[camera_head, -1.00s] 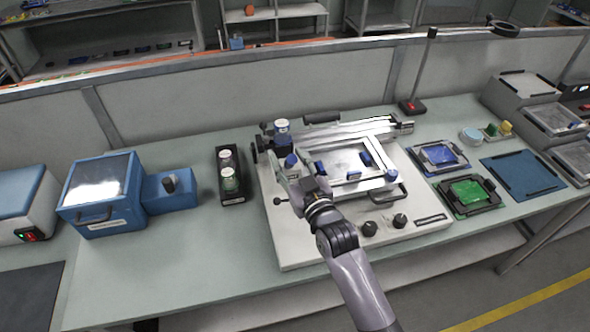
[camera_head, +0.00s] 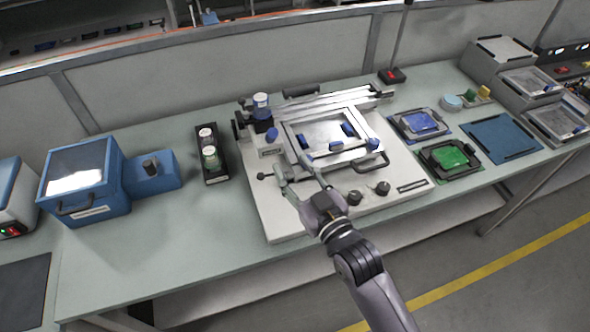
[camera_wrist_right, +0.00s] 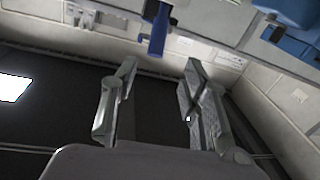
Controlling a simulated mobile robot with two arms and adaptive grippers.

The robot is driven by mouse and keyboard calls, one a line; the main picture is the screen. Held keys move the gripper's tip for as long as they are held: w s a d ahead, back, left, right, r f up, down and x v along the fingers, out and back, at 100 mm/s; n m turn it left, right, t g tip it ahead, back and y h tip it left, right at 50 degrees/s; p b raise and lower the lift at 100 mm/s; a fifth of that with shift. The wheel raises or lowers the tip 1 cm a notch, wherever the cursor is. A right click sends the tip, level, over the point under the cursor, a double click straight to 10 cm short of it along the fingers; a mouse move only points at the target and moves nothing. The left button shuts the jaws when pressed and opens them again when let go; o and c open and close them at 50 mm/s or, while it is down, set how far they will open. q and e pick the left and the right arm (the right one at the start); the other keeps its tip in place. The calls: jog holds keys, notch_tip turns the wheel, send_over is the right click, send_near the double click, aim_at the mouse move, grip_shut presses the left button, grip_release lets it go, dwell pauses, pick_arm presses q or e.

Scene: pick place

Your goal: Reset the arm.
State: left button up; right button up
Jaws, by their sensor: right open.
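My right arm reaches in from the bottom of the head view. Its gripper (camera_head: 300,181) is open over the front part of the white printing-style fixture (camera_head: 284,224). In the right wrist view the two fingers stand apart with nothing between them (camera_wrist_right: 160,75). A blue part (camera_wrist_right: 158,30) shows beyond the fingertips there. The fixture carries a metal frame with blue clamps, and a jar with a white lid (camera_head: 261,103) stands at its back left. My left gripper is not in view.
A blue box with a window (camera_head: 86,205) and a black holder with two jars (camera_head: 217,173) stand left of the fixture. A blue board (camera_head: 420,122), a green board (camera_head: 449,157) and a blue mat (camera_head: 505,140) lie right. The bench (camera_head: 200,250) is clear in front.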

jog(key=s+d+f+m+g+h, duration=0.3)
jog(key=s+d+f+g+h, duration=0.25)
jog(key=s+d+f, duration=0.4)
jog(key=s+d+f+m+g+h, duration=0.1)
jog(key=s+d+f+g, duration=0.2)
jog(key=s+d, duration=0.25)
jog(key=s+d+f+m+g+h, duration=0.1)
jog(key=s+d+f+g+h, duration=0.1)
jog(key=s+d+g, duration=0.4)
notch_tip(320, 180, down, 25)
jog(key=s+a, duration=0.2)
jog(key=s, duration=0.1)
jog(key=s+d+f, duration=0.1)
jog(key=s+f, duration=0.7)
jog(key=s+d+f, duration=0.2)
jog(key=s+f, duration=0.6)
jog(key=f, duration=0.1)
jog(key=shift+s+d+f+n, duration=0.25)
jog(key=shift+s+d+n, duration=0.05)
jog(key=shift+s, duration=0.1)
